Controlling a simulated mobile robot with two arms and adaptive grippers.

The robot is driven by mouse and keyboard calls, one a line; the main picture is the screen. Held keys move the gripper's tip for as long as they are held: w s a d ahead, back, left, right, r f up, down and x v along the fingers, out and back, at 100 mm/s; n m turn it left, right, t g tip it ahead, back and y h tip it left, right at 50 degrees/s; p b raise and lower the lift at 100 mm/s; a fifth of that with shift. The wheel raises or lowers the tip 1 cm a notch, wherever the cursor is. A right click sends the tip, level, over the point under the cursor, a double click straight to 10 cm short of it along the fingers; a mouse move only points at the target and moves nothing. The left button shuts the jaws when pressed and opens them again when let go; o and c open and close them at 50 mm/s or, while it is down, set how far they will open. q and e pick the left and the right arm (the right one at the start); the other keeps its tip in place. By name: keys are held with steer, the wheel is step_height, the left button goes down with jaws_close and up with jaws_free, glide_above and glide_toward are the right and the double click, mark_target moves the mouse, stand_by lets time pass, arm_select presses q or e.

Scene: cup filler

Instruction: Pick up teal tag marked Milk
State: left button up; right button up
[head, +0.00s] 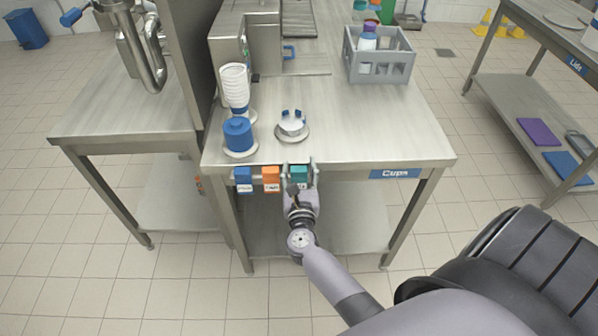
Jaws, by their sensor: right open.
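The teal tag (299,172) hangs at the front edge of the steel table, the rightmost of a row of tags. Its marking is mostly covered by my gripper, so I cannot read it. My right gripper (299,168) is open, with its fingers at the left and right sides of the teal tag. I cannot tell whether they touch it. An orange tag (271,178) and a blue tag (243,180) hang to its left. My left gripper is not in view.
The table (370,130) carries a blue cylinder (239,134), a stack of white cups (235,86), a round metal piece (291,123) and a grey crate (379,68). A blue "Cups" label (395,173) is on the front edge. The table's right front is clear.

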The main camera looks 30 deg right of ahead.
steer(key=c, duration=0.7)
steer(key=shift+r, duration=0.15)
